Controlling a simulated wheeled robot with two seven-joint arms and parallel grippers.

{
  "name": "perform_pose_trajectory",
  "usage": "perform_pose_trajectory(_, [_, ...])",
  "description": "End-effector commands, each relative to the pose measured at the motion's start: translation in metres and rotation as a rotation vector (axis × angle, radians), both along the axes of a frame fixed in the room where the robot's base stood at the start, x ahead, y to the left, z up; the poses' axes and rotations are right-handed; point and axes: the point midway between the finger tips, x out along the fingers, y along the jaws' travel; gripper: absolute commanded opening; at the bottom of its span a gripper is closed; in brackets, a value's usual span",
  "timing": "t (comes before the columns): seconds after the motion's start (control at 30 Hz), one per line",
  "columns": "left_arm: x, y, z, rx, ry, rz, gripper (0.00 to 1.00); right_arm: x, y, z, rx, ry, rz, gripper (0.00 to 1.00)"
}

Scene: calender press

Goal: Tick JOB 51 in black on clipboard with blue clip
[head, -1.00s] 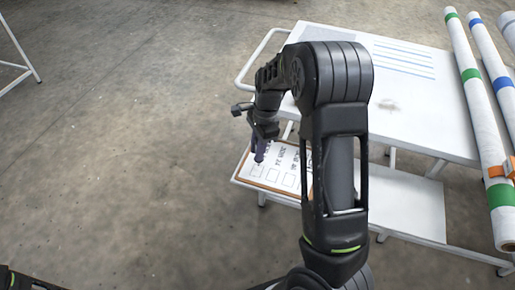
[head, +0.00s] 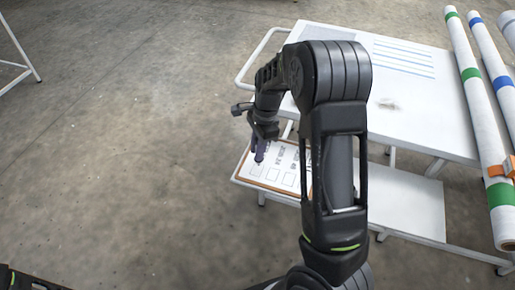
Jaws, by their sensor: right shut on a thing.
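A clipboard (head: 266,184) with a white sheet lies on the lower shelf of a white cart, at its left end. The sheet (head: 287,178) carries printed lines and a row of tick boxes, too small to read surely. My right arm hides its right part, and no blue clip shows. My right gripper (head: 260,142) is shut on a dark purplish pen (head: 260,151), which points down at the sheet's left part. I cannot tell whether the tip touches the paper. My left gripper is out of view.
The cart's upper shelf (head: 420,115) holds a sheet with blue lines (head: 405,62) and a dark smudge. Long white rolls with green (head: 470,74) and blue (head: 502,83) bands stand at the right, near an orange part (head: 501,169).

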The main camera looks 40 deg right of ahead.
Motion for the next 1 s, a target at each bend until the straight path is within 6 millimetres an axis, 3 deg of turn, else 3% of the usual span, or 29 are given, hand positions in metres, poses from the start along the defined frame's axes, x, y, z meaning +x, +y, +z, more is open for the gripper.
perform_pose_trajectory(1.0, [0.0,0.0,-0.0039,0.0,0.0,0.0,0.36,-0.0001,0.0001,-0.0094,0.0,0.0,0.0,0.0])
